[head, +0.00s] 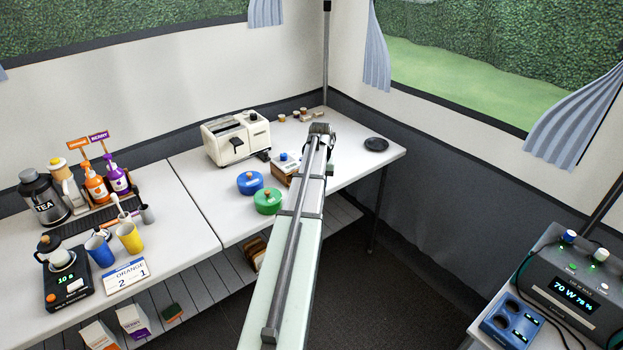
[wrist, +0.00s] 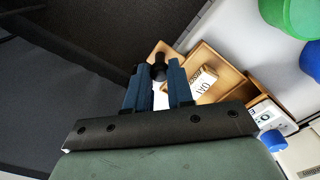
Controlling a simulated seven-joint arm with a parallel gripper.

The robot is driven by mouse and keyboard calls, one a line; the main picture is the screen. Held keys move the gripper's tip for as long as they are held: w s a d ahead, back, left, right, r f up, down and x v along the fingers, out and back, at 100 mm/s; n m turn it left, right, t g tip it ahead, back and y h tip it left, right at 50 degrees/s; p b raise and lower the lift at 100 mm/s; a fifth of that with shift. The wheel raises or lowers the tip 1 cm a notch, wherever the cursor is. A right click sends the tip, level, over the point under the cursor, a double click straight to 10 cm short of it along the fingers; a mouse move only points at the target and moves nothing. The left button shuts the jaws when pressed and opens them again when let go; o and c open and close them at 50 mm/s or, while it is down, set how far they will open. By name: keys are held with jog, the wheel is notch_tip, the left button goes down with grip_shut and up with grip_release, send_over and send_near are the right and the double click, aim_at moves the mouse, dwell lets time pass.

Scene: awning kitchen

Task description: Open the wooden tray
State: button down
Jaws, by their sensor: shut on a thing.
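The wooden tray (wrist: 224,62) is a light-brown drawer in the wrist view. It stands out from its wooden housing (wrist: 262,86), and its inside shows from above. A small wooden block with dark lettering (wrist: 204,82) lies in it. A black knob (wrist: 158,57) is at the tray's near end. My gripper (wrist: 157,70) has its two blue fingers on either side of this knob, shut on it. In the head view the wooden housing (head: 281,174) shows left of my arm's end; the arm hides my fingers and the tray.
A white unit with a blue knob (wrist: 270,138) sits on the housing. A black disc (head: 376,144) lies right on the white table (head: 376,163). Floor lies open beyond the table's front edge.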

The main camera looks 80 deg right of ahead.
jog(key=c, duration=1.2)
grip_release()
jog(key=shift+c, duration=0.2)
jog(key=shift+r, duration=0.15)
notch_tip(320, 180, up, 14)
jog(key=shift+f, duration=0.2)
